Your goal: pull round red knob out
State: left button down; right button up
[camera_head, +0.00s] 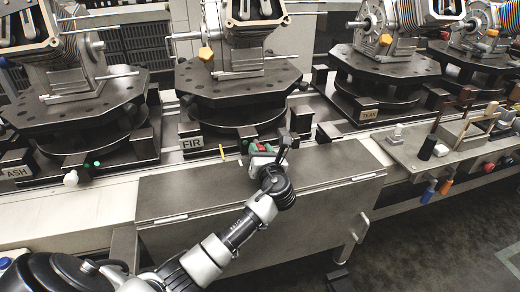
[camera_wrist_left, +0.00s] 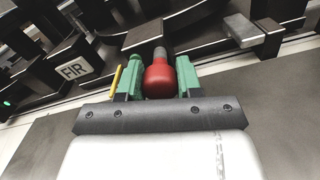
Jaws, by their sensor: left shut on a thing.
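The round red knob (camera_wrist_left: 159,79) sits between the green fingers of my left gripper (camera_wrist_left: 158,82) in the left wrist view, at the end of a short grey shaft. The fingers are shut on its sides. In the head view the left gripper (camera_head: 264,149) is at the front of the fixture with the FIR plate (camera_head: 192,143), a little right of that plate. The knob is mostly hidden there by the gripper; a bit of red shows. My right gripper is not in view.
Fixtures with ASH (camera_head: 17,172) and TEAK (camera_head: 368,115) plates stand on either side. A yellow pin (camera_head: 222,152) is close left of the gripper. A grey cover (camera_head: 260,185) lies below the arm. A tool shelf (camera_head: 450,150) is at right.

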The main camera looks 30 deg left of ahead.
pick_arm(q)
jog(key=shift+d+f, duration=0.15)
jog(key=shift+f, duration=0.1)
jog(key=c, duration=1.2)
grip_release()
jog(key=o, duration=0.4)
jog(key=shift+s+r, duration=0.15)
jog(key=shift+r, duration=0.05)
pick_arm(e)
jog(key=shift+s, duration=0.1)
pick_arm(q)
jog(key=shift+o, duration=0.2)
jog(key=shift+s+d, duration=0.1)
jog(key=shift+d, duration=0.05)
jog(key=p+v, duration=0.1)
jog(key=v, duration=0.9)
jog(key=shift+s+d+p, duration=0.15)
jog(key=shift+s+p, duration=0.1)
jog(key=shift+p, duration=0.05)
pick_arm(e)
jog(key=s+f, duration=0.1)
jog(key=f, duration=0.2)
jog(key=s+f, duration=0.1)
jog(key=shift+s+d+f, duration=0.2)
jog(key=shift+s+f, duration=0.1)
pick_arm(q)
jog(key=shift+f, duration=0.1)
